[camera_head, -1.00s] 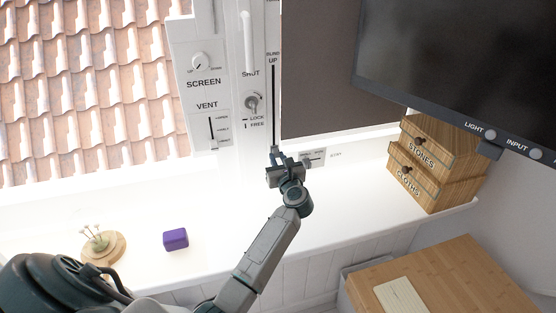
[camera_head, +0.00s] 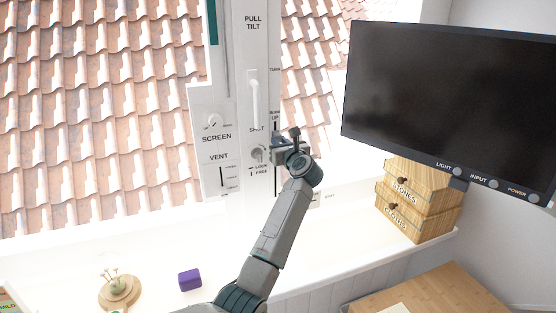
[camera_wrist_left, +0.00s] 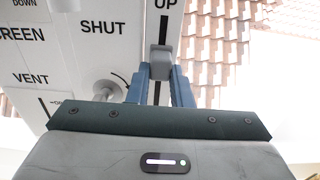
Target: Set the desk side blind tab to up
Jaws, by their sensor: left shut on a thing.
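The desk side blind tab (camera_wrist_left: 161,62) is a small grey block on a dark vertical slot, close below the UP label in the left wrist view. My left gripper (camera_wrist_left: 161,88) is shut on it, one blue-grey finger on each side. In the head view my left gripper (camera_head: 288,143) is at the slot, near its upper end, and hides the tab. The slot (camera_head: 275,184) runs on below the gripper. The window to the right of the panel is uncovered and shows roof tiles (camera_head: 306,88). My right gripper is not in view.
The white control panel (camera_head: 257,95) carries a SCREEN knob (camera_head: 214,121), a VENT slider (camera_head: 222,178) and a white handle. A black monitor (camera_head: 440,105) and wooden drawers (camera_head: 418,207) stand right. A purple block (camera_head: 190,280) and a round wooden stand (camera_head: 119,292) lie on the white sill.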

